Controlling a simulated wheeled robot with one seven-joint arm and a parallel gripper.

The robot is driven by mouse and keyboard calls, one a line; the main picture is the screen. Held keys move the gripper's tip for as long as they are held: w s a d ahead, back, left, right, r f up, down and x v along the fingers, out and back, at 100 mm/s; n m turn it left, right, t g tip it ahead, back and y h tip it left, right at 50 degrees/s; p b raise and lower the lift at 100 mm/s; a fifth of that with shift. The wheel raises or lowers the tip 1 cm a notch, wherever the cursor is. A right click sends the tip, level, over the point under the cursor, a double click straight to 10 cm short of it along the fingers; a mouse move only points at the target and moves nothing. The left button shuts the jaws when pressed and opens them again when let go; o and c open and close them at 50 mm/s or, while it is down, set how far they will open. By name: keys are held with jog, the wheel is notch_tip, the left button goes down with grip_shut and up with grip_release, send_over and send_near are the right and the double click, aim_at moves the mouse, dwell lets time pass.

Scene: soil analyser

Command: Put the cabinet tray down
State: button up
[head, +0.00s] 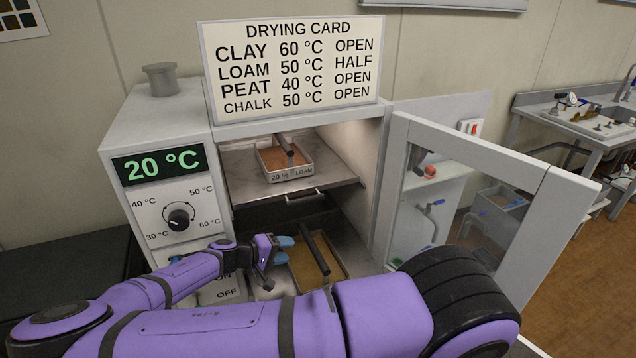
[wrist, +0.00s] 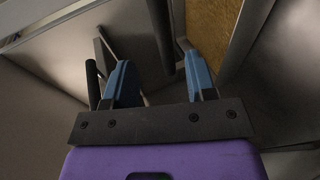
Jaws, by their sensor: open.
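A tray (head: 345,268) with brown soil and a dark bar handle (head: 315,252) sits low in the open cabinet, partly hidden by my arm. My gripper (head: 284,250) is open just left of that handle, its blue fingers pointing toward it. In the wrist view, a dark bar (wrist: 161,35) appears between the open fingers (wrist: 158,58), with brown soil (wrist: 212,28) to the right; I see no clear contact. A second, smaller tray (head: 290,175), marked 20 % LOAM, sits on the upper shelf with its own dark handle.
The cabinet's glazed door (head: 480,195) stands open to the right. The upper shelf (head: 335,175) lies above my gripper. The display (head: 160,162) reads 20 °C above a dial (head: 179,217). A drying card (head: 295,65) stands on top. A sink bench (head: 590,120) is far right.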

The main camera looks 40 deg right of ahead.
jog(key=s+a+r+y, duration=0.25)
jog(key=r+y, duration=0.25)
jog(key=r, duration=0.4)
jog(key=s+a+r+y, duration=0.1)
jog(key=s+r+y, duration=0.25)
jog(key=r, duration=0.55)
jog(key=s+a+r+y, duration=0.2)
jog(key=r+y, duration=0.3)
jog(key=r, duration=0.5)
jog(key=s+d+r+n+t, duration=0.2)
jog(key=s+r+t, duration=0.5)
jog(key=s+r, duration=1.1)
jog(key=shift+s+d+r, duration=0.15)
jog(key=shift+s+r, duration=0.05)
jog(key=shift+r, duration=0.2)
